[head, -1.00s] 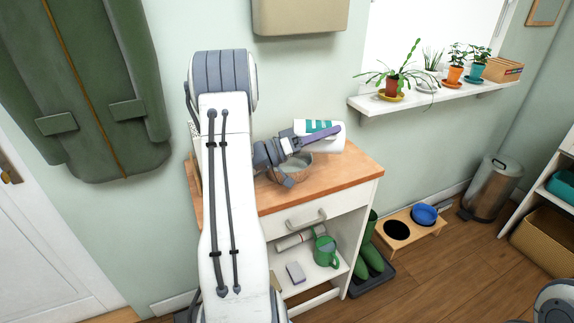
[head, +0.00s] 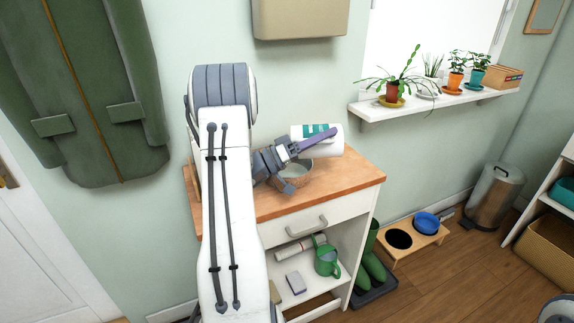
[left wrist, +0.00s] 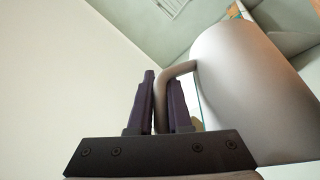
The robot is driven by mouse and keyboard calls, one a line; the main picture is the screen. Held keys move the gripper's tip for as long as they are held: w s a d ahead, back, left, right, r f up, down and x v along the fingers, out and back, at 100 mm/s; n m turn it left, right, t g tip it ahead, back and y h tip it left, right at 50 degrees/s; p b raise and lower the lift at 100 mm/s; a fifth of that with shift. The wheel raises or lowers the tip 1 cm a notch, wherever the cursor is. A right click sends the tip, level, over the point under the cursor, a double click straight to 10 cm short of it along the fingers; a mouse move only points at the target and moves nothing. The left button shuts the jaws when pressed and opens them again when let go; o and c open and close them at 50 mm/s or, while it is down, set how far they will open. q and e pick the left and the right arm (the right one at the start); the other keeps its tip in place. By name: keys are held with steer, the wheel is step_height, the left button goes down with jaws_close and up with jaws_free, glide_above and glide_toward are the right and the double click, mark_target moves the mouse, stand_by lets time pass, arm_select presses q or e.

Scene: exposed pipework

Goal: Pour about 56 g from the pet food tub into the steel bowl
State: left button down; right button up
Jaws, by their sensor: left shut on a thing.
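The pet food tub (head: 328,147) is white with teal bands and lies tipped well over, close to sideways, above the steel bowl (head: 297,178). My left gripper (head: 327,134) is shut on the tub's handle. In the left wrist view the purple fingers (left wrist: 162,98) stand either side of the curved handle, and the tub's body (left wrist: 240,90) fills the right. The steel bowl stands on the wooden top of the cabinet, partly hidden by the gripper and the tub. The bowl's contents and any falling food cannot be made out. My right gripper is not in view.
The cabinet's wooden top (head: 350,177) is clear to the right of the bowl. A beige wall box (head: 300,18) hangs above. A shelf of potted plants (head: 430,103) juts out at the right. A green garment (head: 85,90) hangs at the left.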

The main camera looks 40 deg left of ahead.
arm_select(q)
steer(key=shift+s+a+f+t+h+b, duration=0.1)
steer(key=shift+s+a+t+h+b, duration=0.2)
steer(key=shift+b, duration=0.45)
steer(key=shift+s+a+r+t, duration=0.15)
steer(key=shift+r+t, duration=0.1)
steer(key=shift+r, duration=0.3)
steer(key=shift+s+a+r+t, duration=0.15)
steer(key=shift+r+t, duration=0.1)
steer(key=shift+r, duration=0.25)
steer(key=shift+a+r+b, duration=0.2)
steer(key=shift+r+b, duration=0.4)
steer(key=shift+b, duration=0.1)
steer(key=shift+r+t+h+b, duration=0.3)
steer(key=shift+r+t+b, duration=0.15)
steer(key=shift+b, duration=0.1)
steer(key=shift+f+g+p, duration=0.25)
steer(key=shift+p, duration=0.05)
steer(key=shift+f, duration=0.15)
